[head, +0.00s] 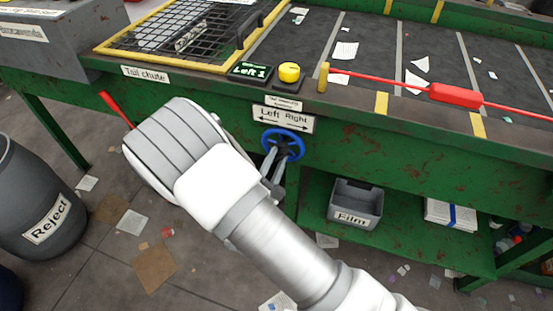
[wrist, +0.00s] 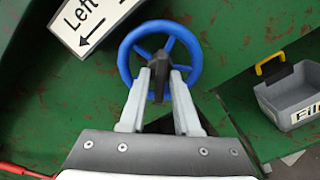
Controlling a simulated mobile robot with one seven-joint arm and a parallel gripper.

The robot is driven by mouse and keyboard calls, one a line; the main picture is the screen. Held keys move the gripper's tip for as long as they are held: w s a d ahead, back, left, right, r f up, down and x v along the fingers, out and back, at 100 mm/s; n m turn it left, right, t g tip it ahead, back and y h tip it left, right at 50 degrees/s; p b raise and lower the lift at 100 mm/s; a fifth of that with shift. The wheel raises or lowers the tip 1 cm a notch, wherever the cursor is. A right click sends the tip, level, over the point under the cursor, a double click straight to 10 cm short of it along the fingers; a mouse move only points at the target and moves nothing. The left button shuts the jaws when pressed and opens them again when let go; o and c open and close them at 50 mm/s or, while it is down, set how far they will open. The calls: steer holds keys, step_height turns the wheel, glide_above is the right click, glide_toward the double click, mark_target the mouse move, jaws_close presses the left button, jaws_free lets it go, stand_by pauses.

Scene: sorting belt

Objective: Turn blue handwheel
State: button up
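The blue handwheel (head: 284,131) is mounted on the green front of the sorting table, under the "Left Right" sign (head: 284,118). In the wrist view the wheel (wrist: 195,57) is large, ahead of my gripper, with a dark hub and spokes. My gripper (head: 274,163) is right at the wheel in the head view, partly hidden by my arm. In the wrist view my gripper (wrist: 160,72) has its two pale fingers apart, over the lower part of the wheel on either side of the dark hub piece. I cannot tell whether they touch it.
A grey "Film" bin (head: 355,204) stands on the lower shelf to the right. Litter lies on the floor.

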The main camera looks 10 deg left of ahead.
jaws_close()
steer(key=shift+f+m+b, duration=0.15)
steer(key=shift+m+b, duration=0.3)
steer(key=shift+m, duration=0.35)
steer(key=shift+o, duration=1.6)
jaws_free()
